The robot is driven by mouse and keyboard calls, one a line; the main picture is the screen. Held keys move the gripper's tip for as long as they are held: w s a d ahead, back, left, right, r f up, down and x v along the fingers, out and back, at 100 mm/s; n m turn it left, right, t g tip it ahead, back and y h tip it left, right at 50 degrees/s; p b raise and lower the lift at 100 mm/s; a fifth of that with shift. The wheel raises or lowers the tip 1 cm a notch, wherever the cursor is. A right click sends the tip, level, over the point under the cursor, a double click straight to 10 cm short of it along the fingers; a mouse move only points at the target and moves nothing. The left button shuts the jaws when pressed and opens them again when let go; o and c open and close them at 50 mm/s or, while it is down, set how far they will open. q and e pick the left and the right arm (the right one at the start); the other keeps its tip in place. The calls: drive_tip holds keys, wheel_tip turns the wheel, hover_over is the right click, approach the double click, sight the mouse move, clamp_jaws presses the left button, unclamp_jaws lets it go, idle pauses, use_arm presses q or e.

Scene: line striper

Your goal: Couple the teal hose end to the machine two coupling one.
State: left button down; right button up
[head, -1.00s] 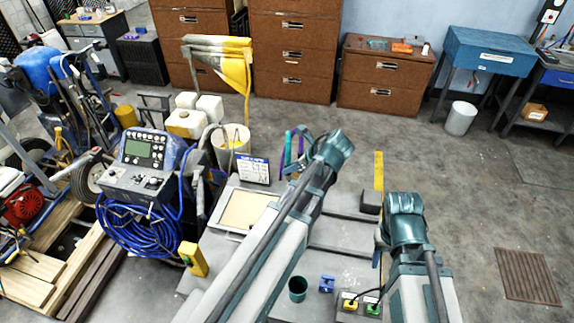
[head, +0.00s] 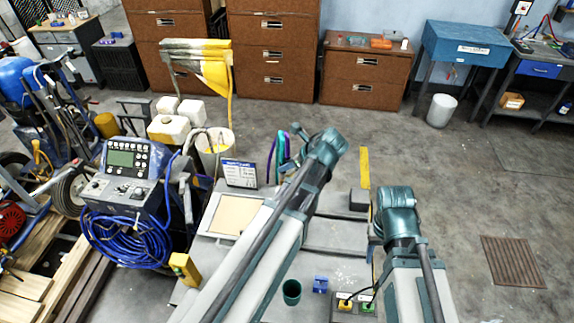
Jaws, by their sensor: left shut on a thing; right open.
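A teal hose piece (head: 282,148) stands upright just left of my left arm's end, with a purple hose (head: 270,160) on its left. My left gripper (head: 297,150) is at the far end of the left arm, shut, and appears to be on the teal hose; the wrist largely hides the jaws and hose end. My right arm is in view at the lower right, but its gripper is hidden. I cannot make out which fitting is machine two's coupling one.
A control machine (head: 130,165) with coiled blue hose stands at left. A small sign (head: 239,173), a white bucket (head: 215,152) and a yellow-topped stand (head: 215,65) are behind the work surface. A dark green cup (head: 291,292) stands near the front.

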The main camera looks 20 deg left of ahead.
use_arm(q)
drive_tip(key=shift+f+b, duration=1.55)
drive_tip(key=shift+f, duration=0.35)
drive_tip(key=shift+f+b, duration=1.7)
drive_tip(key=shift+b, duration=0.05)
drive_tip(key=shift+c, duration=1.5)
unclamp_jaws()
drive_tip(key=shift+r, duration=0.15)
drive_tip(key=p+v, duration=0.5)
drive_tip(key=v, duration=0.2)
drive_tip(key=shift+s, duration=0.1)
